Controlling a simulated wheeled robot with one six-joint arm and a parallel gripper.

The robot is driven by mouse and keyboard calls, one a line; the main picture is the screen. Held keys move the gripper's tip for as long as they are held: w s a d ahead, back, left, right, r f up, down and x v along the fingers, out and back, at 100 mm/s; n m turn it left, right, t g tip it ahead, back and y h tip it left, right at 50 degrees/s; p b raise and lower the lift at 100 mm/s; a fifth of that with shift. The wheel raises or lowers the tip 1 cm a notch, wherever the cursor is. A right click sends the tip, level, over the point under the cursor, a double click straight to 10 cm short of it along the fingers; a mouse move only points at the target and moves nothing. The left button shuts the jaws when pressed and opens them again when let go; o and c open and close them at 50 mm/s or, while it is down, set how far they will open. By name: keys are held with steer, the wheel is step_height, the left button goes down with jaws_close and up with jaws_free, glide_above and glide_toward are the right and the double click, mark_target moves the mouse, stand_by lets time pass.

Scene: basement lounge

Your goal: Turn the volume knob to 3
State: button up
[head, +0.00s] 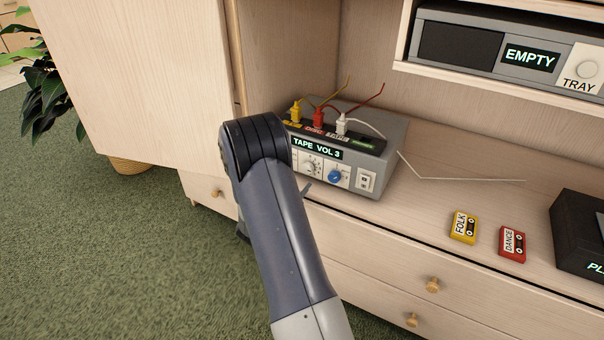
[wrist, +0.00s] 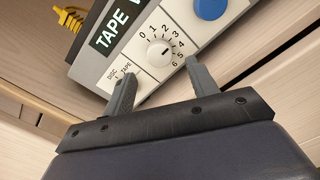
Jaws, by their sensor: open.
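The grey amplifier box (head: 385,160) stands on the cabinet shelf, and its display (head: 317,148) reads "TAPE VOL 3". In the head view my arm hides most of the gripper.
A blue knob (head: 335,177) is right of the volume knob, and a DISC/TAPE selector (wrist: 120,84) is left of it, close to my left finger. Plugs with cables stand on top. Yellow (head: 463,227) and red (head: 512,244) cassettes lie on the shelf to the right.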

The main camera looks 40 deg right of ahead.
mark_target(306, 170)
steer(key=v, duration=0.6)
steer(key=shift+p, duration=0.3)
steer(key=b+x, duration=0.1)
steer(key=x, duration=0.9)
steer(key=shift+w+d+b, duration=0.15)
steer(key=shift+d+b, duration=0.15)
steer(key=shift+a, duration=0.1)
